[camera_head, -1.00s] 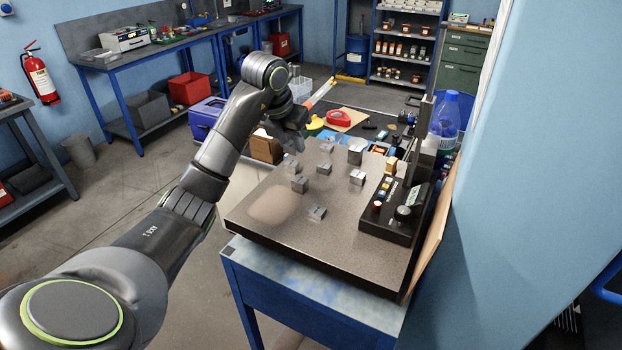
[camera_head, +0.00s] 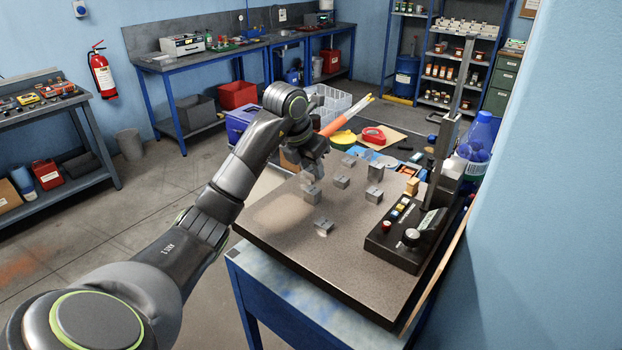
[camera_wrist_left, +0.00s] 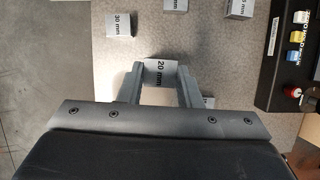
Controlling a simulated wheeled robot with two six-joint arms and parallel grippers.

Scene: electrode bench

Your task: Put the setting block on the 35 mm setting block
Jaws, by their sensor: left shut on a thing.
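My left gripper (camera_wrist_left: 159,85) is shut on a grey setting block marked 20 mm (camera_wrist_left: 160,71), its label facing the wrist camera. In the head view the left gripper (camera_head: 312,165) is low over the far left part of the dark granite plate (camera_head: 290,255). I cannot tell whether the held block touches the plate. A block marked 30 mm (camera_wrist_left: 121,24) stands ahead in the wrist view. Another block (camera_wrist_left: 240,8) at the top right has a label ending in 5 mm, cut by the frame edge. I cannot tell which is the 35 mm block. My right gripper is not in view.
Several grey blocks stand around the gripper, including a taller one (camera_head: 375,171) and a near one (camera_head: 323,225). A black instrument with buttons (camera_head: 408,238) and a tall column takes the plate's right side. The plate's near left is bare.

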